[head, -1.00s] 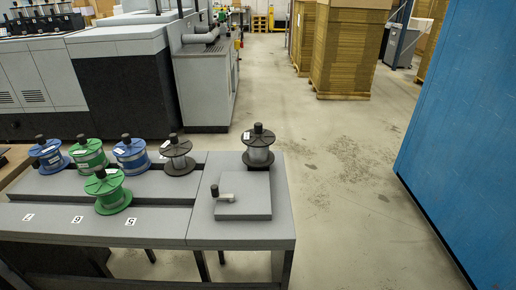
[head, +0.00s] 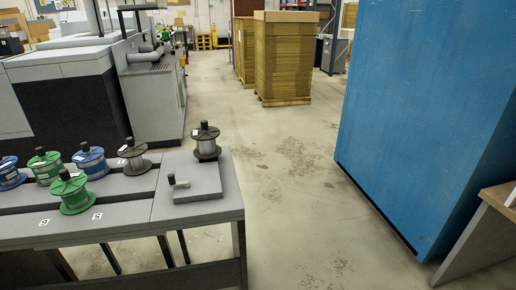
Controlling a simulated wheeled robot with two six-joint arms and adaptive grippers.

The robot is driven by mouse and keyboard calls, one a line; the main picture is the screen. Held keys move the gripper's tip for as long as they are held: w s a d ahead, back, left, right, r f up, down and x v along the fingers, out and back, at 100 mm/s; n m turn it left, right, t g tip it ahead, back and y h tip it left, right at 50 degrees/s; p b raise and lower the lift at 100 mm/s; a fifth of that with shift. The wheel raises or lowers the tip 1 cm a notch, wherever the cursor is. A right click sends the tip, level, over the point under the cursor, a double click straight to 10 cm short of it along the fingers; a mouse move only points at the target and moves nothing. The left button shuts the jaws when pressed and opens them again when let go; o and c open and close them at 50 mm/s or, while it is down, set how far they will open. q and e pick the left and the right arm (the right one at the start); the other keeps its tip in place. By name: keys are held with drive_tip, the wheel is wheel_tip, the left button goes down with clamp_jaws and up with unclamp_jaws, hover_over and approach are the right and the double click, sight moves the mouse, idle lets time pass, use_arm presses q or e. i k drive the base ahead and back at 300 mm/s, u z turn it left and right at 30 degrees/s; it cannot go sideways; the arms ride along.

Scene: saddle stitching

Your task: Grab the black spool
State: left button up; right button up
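A black spool (head: 206,142) wound with grey wire stands upright at the back right corner of the grey bench (head: 110,227), behind a raised square plate with a small crank (head: 190,182). A second black spool (head: 132,157) stands to its left at the end of the back row. Blue spools (head: 91,162) and green spools (head: 73,193) stand further left. Neither of my grippers shows in the head view.
A tall blue cabinet (head: 420,110) stands on the right, with part of another table (head: 490,235) at the lower right edge. Grey machines (head: 150,95) and stacked cardboard on a pallet (head: 284,58) are behind. The floor between bench and cabinet is clear.

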sight(205, 137)
drive_tip(key=z, duration=0.6)
drive_tip(key=i, duration=0.85)
drive_tip(key=u, duration=0.15)
